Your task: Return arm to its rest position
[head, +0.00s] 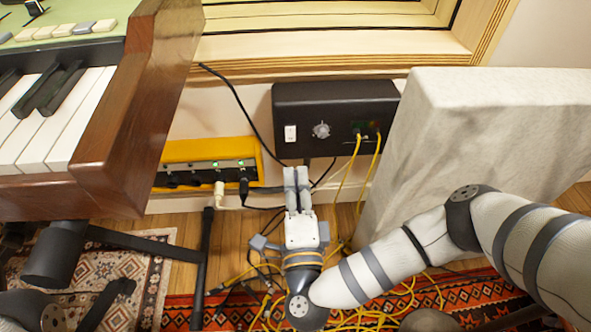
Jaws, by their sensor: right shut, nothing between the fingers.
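My right arm comes in from the right edge and bends at the wrist. My right gripper (296,172) points up in the picture, toward the wall. Its two grey fingers are together and hold nothing. The fingertips are just below the lower edge of a black box (300,112) with a white switch, a round knob and yellow cables plugged in. I cannot tell whether the fingertips touch the box. Dark and grey parts at the lower left look like my left arm, but no left gripper shows.
A keyboard (150,100) with a wooden side fills the upper left. A yellow box (205,152) with green lights sits by the wall. A pale marbled block (480,125) stands at the right. Yellow cables (345,200) hang down and tangle on the red rug (190,312).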

